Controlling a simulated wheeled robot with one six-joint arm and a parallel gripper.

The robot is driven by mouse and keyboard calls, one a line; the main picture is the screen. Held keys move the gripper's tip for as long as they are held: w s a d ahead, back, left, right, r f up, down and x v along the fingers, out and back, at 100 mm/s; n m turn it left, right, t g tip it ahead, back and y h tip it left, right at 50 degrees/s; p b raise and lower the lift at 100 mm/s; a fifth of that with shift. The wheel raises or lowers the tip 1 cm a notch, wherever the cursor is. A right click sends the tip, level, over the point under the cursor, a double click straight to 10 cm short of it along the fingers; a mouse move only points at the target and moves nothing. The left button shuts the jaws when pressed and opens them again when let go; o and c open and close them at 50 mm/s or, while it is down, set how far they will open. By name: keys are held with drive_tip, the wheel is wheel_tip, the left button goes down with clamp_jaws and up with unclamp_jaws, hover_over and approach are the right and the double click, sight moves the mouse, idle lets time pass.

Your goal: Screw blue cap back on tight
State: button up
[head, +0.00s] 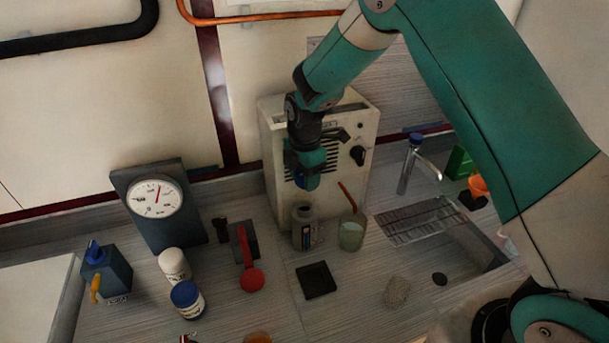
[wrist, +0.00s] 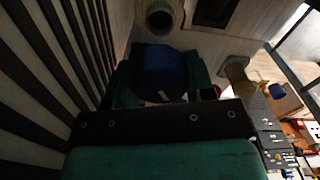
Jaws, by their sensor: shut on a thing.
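My gripper (head: 308,172) is shut on a blue cap (head: 308,183), held in front of the beige heater-like box. In the wrist view the cap (wrist: 160,74) is a dark blue disc between the two green fingers (wrist: 162,82). A grey bottle (head: 304,228) with a label and an open, uncapped neck stands upright on the counter below the cap. The cap is apart from the bottle, above its mouth. The bottle's round mouth also shows in the wrist view (wrist: 160,18), offset from the cap.
A beaker (head: 352,234) with a red stick stands close right of the bottle. The vented box (head: 270,120) is close behind. A black tray (head: 316,280) lies in front. A red scoop (head: 251,279), a blue-lidded jar (head: 188,301), a white jar (head: 174,265) and a gauge (head: 157,199) stand left.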

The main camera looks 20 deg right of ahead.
drive_tip(key=shift+f+b, duration=1.85)
drive_tip(key=shift+f, duration=1.1)
drive_tip(key=shift+f+b, duration=0.75)
drive_tip(key=shift+f, duration=0.3)
drive_tip(key=o, duration=1)
drive_tip(key=shift+r, duration=0.1)
wheel_tip(320, 180, up, 17)
drive_tip(key=b, duration=0.4)
drive_tip(key=shift+r, duration=0.1)
drive_tip(key=shift+c, duration=0.2)
